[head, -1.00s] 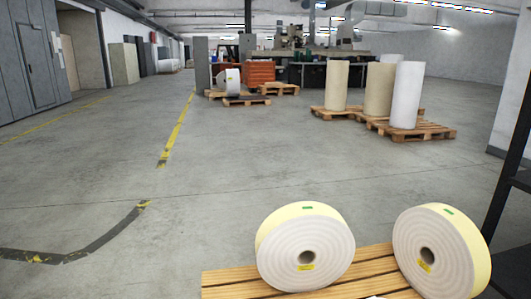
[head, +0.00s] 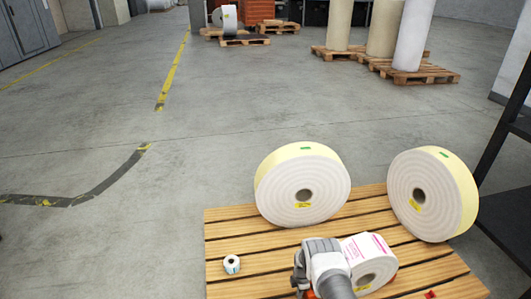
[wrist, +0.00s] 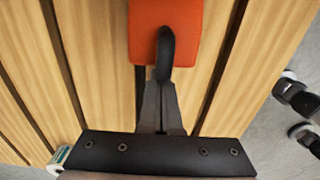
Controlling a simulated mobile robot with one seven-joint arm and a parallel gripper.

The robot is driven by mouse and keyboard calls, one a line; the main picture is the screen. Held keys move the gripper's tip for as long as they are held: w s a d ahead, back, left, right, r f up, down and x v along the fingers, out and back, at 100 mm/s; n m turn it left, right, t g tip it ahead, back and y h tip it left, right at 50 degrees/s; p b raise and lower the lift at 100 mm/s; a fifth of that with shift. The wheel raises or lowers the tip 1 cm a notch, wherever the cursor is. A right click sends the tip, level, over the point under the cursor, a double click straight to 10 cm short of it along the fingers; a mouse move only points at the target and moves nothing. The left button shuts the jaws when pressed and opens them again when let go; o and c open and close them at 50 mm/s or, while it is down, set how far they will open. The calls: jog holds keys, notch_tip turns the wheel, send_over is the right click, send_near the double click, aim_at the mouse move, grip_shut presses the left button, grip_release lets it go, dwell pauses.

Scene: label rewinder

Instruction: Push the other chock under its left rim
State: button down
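In the wrist view, an orange chock (wrist: 148,40) with a black upright handle (wrist: 166,45) lies on the slats. My narrow fingers are together at the handle's near end and look shut on it. A small orange bit shows below my wrist in the head view. A red piece (head: 430,295) shows at the bottom edge, right of the roll.
Two large cream-edged rolls (head: 303,185) (head: 440,195) stand along the pallet's back. A small label roll (head: 232,264) sits at the left front. A dark shelf frame (head: 505,130) stands at right. Open floor lies left of the pallet.

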jog(key=shift+s+a+r, duration=0.1)
jog(key=shift+a+r, duration=0.35)
jog(key=shift+a, duration=0.35)
notch_tip(320, 180, up, 8)
jog(key=p, duration=0.5)
jog(key=shift+a+p, duration=0.15)
jog(key=shift+p, duration=0.25)
jog(key=shift+f, duration=0.1)
